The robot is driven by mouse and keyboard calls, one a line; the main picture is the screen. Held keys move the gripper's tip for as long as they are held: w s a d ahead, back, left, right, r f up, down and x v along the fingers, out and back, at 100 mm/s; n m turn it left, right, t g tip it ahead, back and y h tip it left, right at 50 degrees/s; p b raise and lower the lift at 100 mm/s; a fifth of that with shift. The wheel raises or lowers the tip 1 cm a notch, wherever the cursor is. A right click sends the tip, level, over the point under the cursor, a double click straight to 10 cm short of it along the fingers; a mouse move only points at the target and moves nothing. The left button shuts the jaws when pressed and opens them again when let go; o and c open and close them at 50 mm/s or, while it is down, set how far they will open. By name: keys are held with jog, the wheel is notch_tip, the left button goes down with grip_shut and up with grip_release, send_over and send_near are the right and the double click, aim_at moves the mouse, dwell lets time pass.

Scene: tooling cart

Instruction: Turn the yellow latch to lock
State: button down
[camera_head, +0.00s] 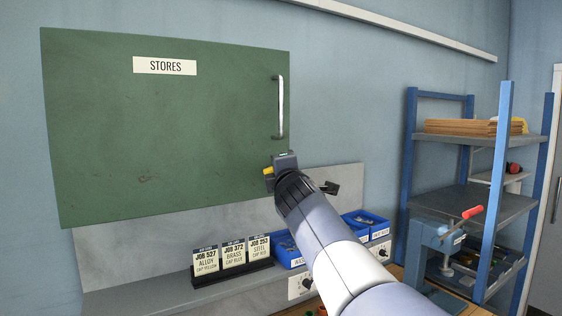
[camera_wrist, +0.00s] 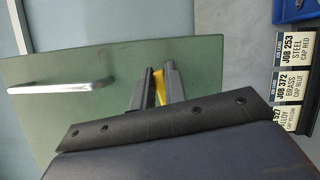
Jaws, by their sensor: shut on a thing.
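The yellow latch (camera_head: 268,170) is at the lower right part of the green STORES cabinet door (camera_head: 150,120), below the door's handle. Only a small yellow end of it shows in the head view, to the left of my gripper (camera_head: 274,172). In the wrist view the yellow latch (camera_wrist: 159,88) shows as a narrow strip between the two fingers of my gripper (camera_wrist: 160,76). The fingers are shut on it. Most of the latch is hidden by the fingers, so its exact angle cannot be told. The door looks shut.
A silver bar handle (camera_head: 280,107) stands upright above the gripper. Below the cabinet are job cards (camera_head: 232,256) on a black stand and blue bins (camera_head: 366,224). A blue shelf rack (camera_head: 478,196) and a vise with a red-tipped handle (camera_head: 458,224) are at the right.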

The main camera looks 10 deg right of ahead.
jog(key=shift+f+m+g+p, duration=0.1)
jog(key=shift+m+g+p, duration=0.25)
jog(key=shift+m, duration=0.65)
jog(key=c, duration=1.4)
grip_release()
jog(key=shift+c, duration=0.2)
jog(key=s+b, duration=0.3)
jog(key=s, duration=0.7)
jog(key=shift+s+a, duration=0.35)
jog(key=shift+a, duration=0.1)
jog(key=w+p, duration=0.3)
jog(key=w, duration=0.7)
jog(key=shift+w+d, duration=0.4)
jog(key=shift+d, duration=0.05)
jog(key=shift+s, duration=0.15)
